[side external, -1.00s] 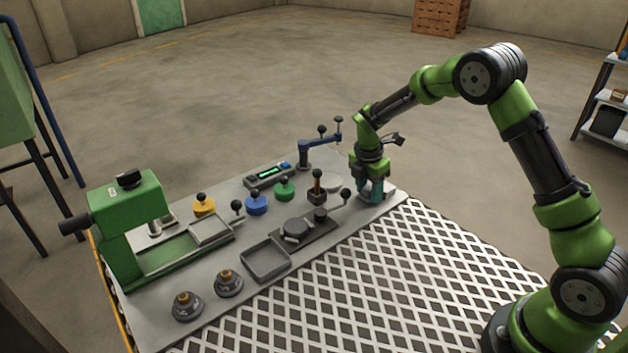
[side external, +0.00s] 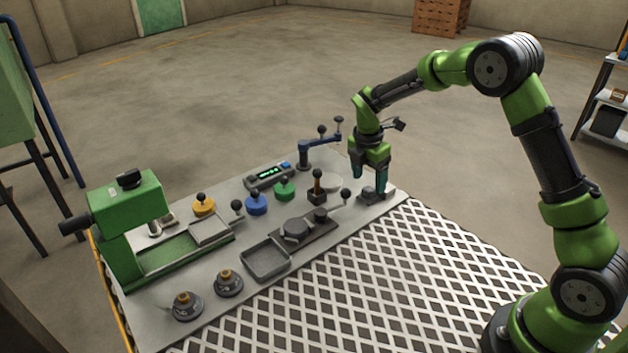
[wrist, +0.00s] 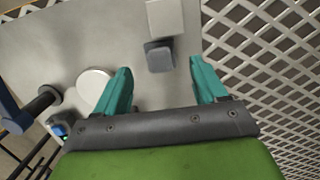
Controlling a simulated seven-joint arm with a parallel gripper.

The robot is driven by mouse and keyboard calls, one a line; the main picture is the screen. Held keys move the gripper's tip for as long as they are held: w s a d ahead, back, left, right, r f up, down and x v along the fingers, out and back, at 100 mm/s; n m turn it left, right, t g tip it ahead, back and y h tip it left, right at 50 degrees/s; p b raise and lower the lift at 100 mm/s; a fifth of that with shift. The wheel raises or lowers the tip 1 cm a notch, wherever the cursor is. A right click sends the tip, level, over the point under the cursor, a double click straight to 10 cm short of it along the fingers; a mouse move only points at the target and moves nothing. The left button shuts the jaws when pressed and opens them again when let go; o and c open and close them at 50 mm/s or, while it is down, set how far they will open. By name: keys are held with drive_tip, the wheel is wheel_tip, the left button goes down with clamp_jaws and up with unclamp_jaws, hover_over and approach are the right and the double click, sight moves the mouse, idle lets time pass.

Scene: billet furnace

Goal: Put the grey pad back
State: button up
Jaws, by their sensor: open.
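The grey pad (side external: 373,195), a small dark grey block, stands at the right end of the bench. In the wrist view the pad (wrist: 160,57) lies ahead, between the fingertips in the picture, against the edge of a paler grey plate (wrist: 166,18). I cannot tell whether it rests partly on that plate. My gripper (side external: 369,181) is above the pad, with its teal fingers pointing down. In the wrist view my gripper (wrist: 161,66) is open, with nothing held between the fingers.
A pale round disc (side external: 331,181) and a brown-topped lever (side external: 317,187) stand left of the gripper. A blue clamp arm (side external: 318,143) stands behind. Knobs, an empty-looking tray (side external: 266,262) and a green press (side external: 127,215) are farther left. White grating (side external: 400,270) lies in front.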

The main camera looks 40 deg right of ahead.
sight(363, 199)
drive_tip(key=s+a+r+m+t+y, duration=0.1)
drive_tip(key=s+a+r+m, duration=0.15)
drive_tip(key=r, duration=0.45)
drive_tip(key=s+a+r+m+t, duration=0.1)
drive_tip(key=s+a+r+m, duration=0.15)
drive_tip(key=r, duration=0.45)
drive_tip(key=s+a+r+m+t+y, duration=0.1)
drive_tip(key=s+a+r+m+t, duration=0.1)
drive_tip(key=s+m, duration=0.6)
drive_tip(key=s+a+r+m+t+y, duration=0.1)
drive_tip(key=s+a+r+m+t, duration=0.1)
drive_tip(key=s+m, duration=0.7)
drive_tip(key=shift+s+a+r+t+y, duration=0.35)
drive_tip(key=shift+s+a+t, duration=0.25)
drive_tip(key=shift+s+a, duration=0.55)
drive_tip(key=shift+w, duration=0.1)
